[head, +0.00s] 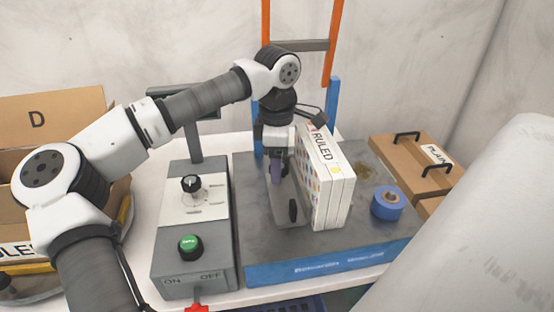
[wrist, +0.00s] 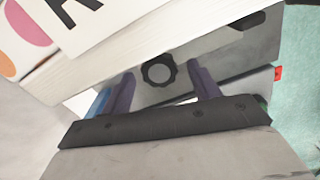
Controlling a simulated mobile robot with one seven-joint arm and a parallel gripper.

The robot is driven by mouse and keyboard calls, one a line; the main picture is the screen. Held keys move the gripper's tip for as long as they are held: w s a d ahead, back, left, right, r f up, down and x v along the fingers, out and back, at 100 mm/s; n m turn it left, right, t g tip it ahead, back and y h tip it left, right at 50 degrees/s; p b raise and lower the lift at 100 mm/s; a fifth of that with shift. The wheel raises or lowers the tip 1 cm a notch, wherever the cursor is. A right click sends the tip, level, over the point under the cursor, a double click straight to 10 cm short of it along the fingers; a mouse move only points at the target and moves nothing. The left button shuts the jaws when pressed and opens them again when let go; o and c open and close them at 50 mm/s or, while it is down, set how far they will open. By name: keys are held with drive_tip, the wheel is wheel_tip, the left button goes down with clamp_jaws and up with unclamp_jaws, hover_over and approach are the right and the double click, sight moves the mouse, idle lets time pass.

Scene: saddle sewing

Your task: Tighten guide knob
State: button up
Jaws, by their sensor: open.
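The guide is a grey metal plate (head: 285,208) standing on the machine bed, against the left side of a stack of books. In the wrist view, a black lobed knob (wrist: 158,72) sits on the grey guide plate (wrist: 190,58). My gripper (head: 276,172) is over the guide, pointing down. In the wrist view its two purple fingers (wrist: 161,88) are open, one on each side of the lobed knob, with gaps to it. The head view hides this knob behind my gripper.
The books (head: 335,190) marked RULED stand close right of my gripper; they also fill the upper left of the wrist view (wrist: 110,45). A blue tape roll (head: 387,203) lies farther right. A control box (head: 190,262) with a green button stands left.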

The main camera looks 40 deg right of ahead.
drive_tip(key=shift+r, duration=0.1)
wheel_tip(320, 180, up, 14)
drive_tip(key=b, duration=0.1)
idle(0.4)
drive_tip(key=shift+f, duration=0.2)
